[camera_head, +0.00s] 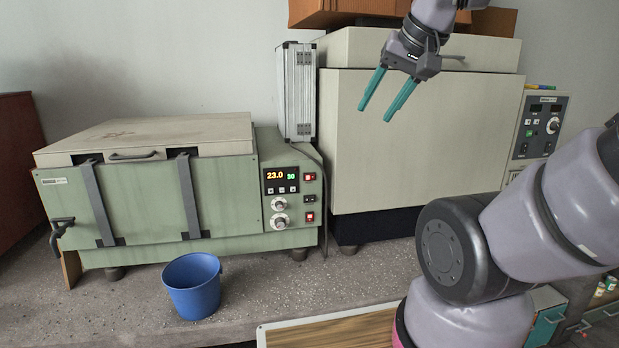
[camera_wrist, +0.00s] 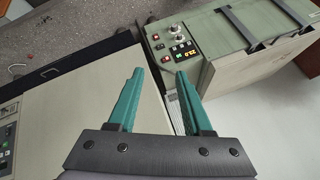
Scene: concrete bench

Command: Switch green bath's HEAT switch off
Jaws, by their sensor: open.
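The green bath (camera_head: 150,200) stands on the bench at the left, with its lid shut. Its control panel (camera_head: 290,197) at the right end has a lit display reading 23.0, two round knobs and several small switches. A red switch (camera_head: 309,177) sits at the panel's upper right, a dark one (camera_head: 309,198) in the middle, and another red switch (camera_head: 309,217) lower down. Their labels are too small to read. The panel also shows in the wrist view (camera_wrist: 170,45). My gripper (camera_head: 382,107) is open and empty, high in front of the cream oven, right of and above the bath.
A cream oven (camera_head: 400,140) with its own panel (camera_head: 540,127) stands right of the bath. A silver case (camera_head: 296,90) stands upright behind, between them. A blue bucket (camera_head: 192,285) stands in front of the bath. Bare bench lies in front of the panel.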

